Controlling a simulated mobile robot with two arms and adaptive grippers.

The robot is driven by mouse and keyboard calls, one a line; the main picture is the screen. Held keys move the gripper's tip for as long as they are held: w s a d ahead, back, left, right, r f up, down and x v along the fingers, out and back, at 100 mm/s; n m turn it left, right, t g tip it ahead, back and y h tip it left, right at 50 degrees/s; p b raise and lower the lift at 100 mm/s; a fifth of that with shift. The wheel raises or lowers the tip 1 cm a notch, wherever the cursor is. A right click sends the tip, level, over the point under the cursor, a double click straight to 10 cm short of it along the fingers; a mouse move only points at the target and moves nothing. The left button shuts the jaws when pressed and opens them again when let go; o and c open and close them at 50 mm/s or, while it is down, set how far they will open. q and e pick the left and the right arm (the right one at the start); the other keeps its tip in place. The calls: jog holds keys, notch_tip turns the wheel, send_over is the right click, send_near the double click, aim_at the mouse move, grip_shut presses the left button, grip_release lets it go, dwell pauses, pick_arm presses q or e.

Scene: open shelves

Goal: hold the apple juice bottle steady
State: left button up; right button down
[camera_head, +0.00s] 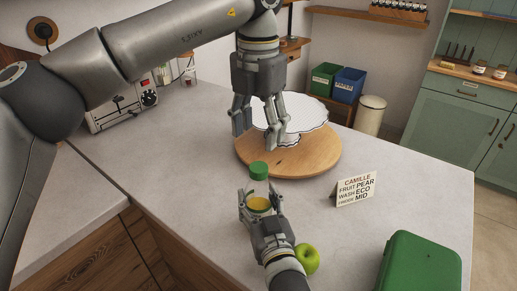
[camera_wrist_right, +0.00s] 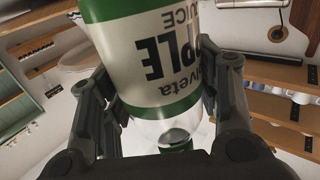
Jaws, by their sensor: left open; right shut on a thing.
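The apple juice bottle (camera_head: 258,185) has a green cap and stands upright on the grey counter. My right gripper (camera_head: 258,204) is shut around its body, low and from the front. In the right wrist view the bottle's white and green label (camera_wrist_right: 155,60) fills the space between the fingers, with part of the word "APPLE" and "JUICE" readable. My left gripper (camera_head: 257,135) is open and empty above and behind the bottle, pointing down, with its fingers apart from the cap.
A round wooden board (camera_head: 310,160) with a white scalloped plate (camera_head: 300,122) lies behind the bottle. A green apple (camera_head: 307,259) is beside my right wrist. A small sign (camera_head: 355,189) and a green box (camera_head: 420,262) stand to the right.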

pick_arm(q)
jog(key=shift+r, duration=1.7)
pick_arm(e)
jog(key=shift+c, duration=2)
grip_release()
jog(key=shift+s, duration=0.15)
jog(key=v, duration=1.1)
jog(key=shift+s, duration=0.4)
jog(key=shift+d, duration=0.1)
